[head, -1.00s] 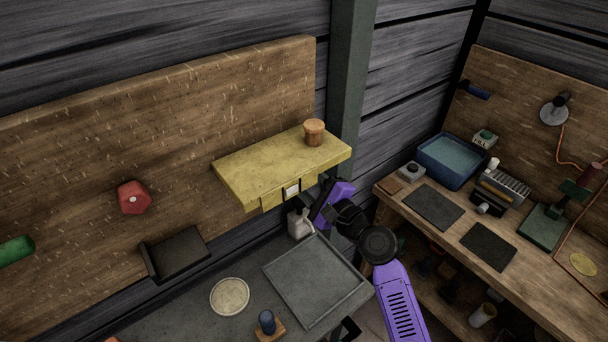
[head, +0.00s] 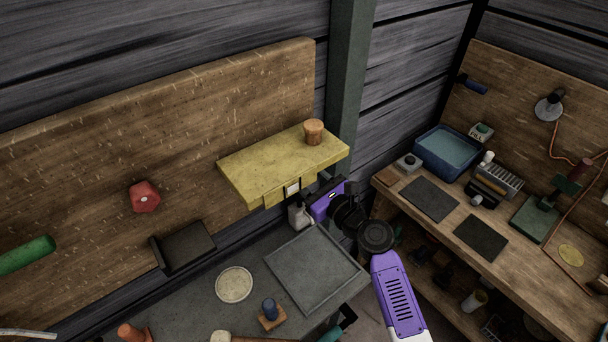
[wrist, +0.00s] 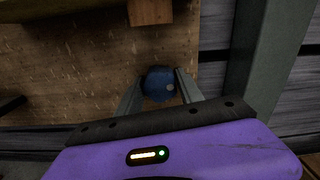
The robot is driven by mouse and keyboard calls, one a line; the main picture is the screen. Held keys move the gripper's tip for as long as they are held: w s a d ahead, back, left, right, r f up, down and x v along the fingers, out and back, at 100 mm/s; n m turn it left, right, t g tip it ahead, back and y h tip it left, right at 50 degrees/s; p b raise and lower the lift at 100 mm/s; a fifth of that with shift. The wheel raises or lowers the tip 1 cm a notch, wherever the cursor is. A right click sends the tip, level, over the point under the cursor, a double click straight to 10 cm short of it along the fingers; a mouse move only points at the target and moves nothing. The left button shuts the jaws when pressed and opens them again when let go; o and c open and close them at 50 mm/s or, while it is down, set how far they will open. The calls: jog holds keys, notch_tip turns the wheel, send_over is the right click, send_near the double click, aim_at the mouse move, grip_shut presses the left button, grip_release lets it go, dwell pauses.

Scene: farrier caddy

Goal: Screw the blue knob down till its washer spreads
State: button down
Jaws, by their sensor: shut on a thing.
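A round blue knob (wrist: 158,84) sits between the two fingers of my gripper (wrist: 158,90) in the wrist view, with a finger against each side. My gripper is shut on it. A small pale spot shows on the knob's face. Its washer cannot be made out. In the head view my purple gripper body (head: 328,203) is just below the right end of the yellow shelf (head: 262,172); its fingers and the held knob are hidden there. Another blue knob-like piece (head: 269,309) stands on a small wooden block on the grey bench.
A cork-like wooden piece (head: 313,131) sits on the shelf. A grey tray (head: 314,272) and a pale disc (head: 234,284) lie on the bench. A green-grey post (head: 350,75) rises behind.

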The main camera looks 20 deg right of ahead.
jog(key=m, duration=0.3)
jog(key=shift+m, duration=0.4)
jog(key=shift+m, duration=0.4)
jog(key=m, duration=0.3)
jog(key=shift+a+m, duration=0.1)
jog(key=shift+m, duration=0.3)
jog(key=shift+w, duration=0.1)
jog(key=shift+r, duration=0.1)
jog(key=c, duration=0.9)
grip_release()
